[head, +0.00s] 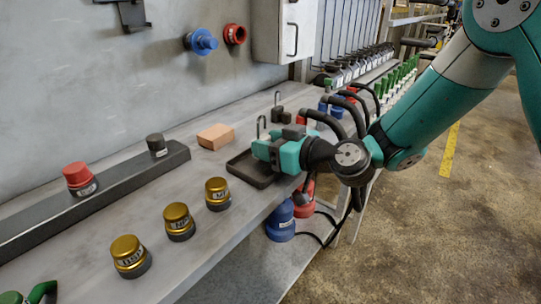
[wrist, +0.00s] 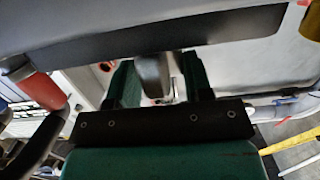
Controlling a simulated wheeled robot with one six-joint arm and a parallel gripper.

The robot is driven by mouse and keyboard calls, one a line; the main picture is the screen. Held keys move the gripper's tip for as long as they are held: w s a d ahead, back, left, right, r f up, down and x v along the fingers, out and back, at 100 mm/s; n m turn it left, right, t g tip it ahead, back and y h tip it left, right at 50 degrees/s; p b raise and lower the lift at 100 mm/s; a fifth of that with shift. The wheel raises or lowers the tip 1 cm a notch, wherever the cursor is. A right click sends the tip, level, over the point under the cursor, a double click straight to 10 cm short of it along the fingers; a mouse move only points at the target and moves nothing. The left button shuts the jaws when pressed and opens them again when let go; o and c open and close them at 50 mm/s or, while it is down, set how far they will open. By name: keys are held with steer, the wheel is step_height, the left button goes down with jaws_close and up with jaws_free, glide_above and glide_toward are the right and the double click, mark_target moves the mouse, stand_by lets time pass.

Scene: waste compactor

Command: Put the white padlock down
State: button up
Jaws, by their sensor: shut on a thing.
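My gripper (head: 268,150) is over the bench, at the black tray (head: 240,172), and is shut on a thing. A thin metal shackle (head: 260,126) stands up just behind its fingers. This fits the white padlock, but its body is hidden by the fingers in the head view. In the wrist view a pale grey shape (wrist: 152,72) shows between the green fingers (wrist: 158,85), dark and partly covered. I cannot tell whether the padlock touches the tray.
A dark padlock (head: 281,115) with a raised shackle stands behind my gripper. An orange block (head: 215,136) lies left of it. Several gold-topped buttons (head: 217,194) line the front edge. A red button (head: 79,178) sits on a dark rail.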

steer(key=shift+f, duration=1.1)
steer(key=shift+f+b, duration=0.2)
steer(key=shift+b, duration=0.2)
steer(key=o, duration=0.8)
steer(key=shift+o, duration=0.2)
steer(key=shift+r, duration=0.1)
